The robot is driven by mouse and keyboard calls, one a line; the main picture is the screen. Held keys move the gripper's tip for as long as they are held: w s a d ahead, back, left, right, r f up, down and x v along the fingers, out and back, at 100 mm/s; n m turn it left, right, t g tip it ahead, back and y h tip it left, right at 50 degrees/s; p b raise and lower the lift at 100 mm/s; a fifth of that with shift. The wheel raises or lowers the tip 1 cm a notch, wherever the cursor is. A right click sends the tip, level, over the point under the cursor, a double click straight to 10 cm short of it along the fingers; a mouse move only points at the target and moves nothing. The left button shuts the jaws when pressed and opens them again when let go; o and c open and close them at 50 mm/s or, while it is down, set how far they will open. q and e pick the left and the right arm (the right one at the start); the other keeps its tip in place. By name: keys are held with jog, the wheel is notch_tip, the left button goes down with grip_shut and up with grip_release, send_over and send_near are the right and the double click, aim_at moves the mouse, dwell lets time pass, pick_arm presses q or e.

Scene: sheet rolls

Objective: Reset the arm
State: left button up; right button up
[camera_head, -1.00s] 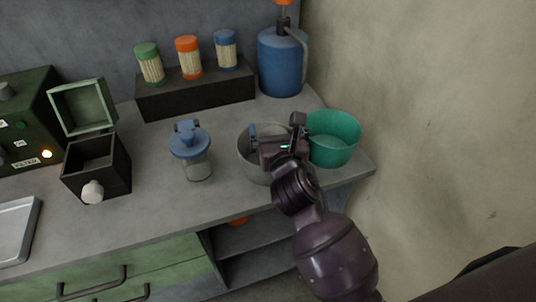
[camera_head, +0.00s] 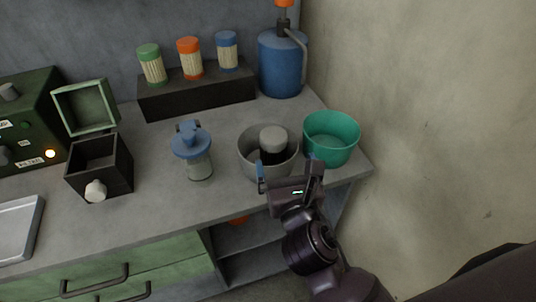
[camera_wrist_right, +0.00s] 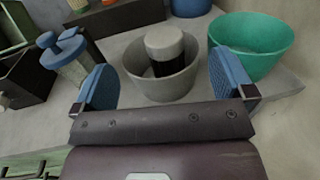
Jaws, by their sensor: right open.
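My right gripper (camera_head: 289,176) is open and empty at the front edge of the counter, just in front of the grey bowl (camera_head: 250,160). In the right wrist view its two blue finger pads (camera_wrist_right: 160,88) stand wide apart, with the bowl seen between and beyond them. A cylinder with a grey top and black lower part (camera_head: 273,140) stands in the grey bowl; it also shows in the right wrist view (camera_wrist_right: 165,45). My left gripper is not in view.
A teal bowl (camera_head: 331,138) stands right of the grey bowl. A blue-lidded jar (camera_head: 192,150) and a dark open box (camera_head: 99,168) stand to the left. Behind are a blue canister (camera_head: 281,65) and a dark rack (camera_head: 197,94) with several capped containers. A wall bounds the right.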

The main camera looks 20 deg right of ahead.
dwell(0.5)
jog(key=s+d+f+m+g+y, duration=0.15)
jog(key=f+m, duration=0.45)
jog(key=m, duration=0.8)
jog(key=s+d+f+m+g+y, duration=0.1)
jog(key=d+f+m+g+y, duration=0.1)
jog(key=f+m, duration=0.8)
jog(key=s+d+f+m+g, duration=0.1)
jog(key=s+d+f+m, duration=0.2)
jog(key=s, duration=0.3)
jog(key=s+d+f+m+g, duration=0.2)
jog(key=s+d+f+m, duration=0.1)
jog(key=s+d+m, duration=0.2)
jog(key=shift+s+d+f+m+h+p, duration=0.25)
jog(key=shift+s+f+m+h+p, duration=0.15)
jog(key=shift+s+m+h, duration=0.15)
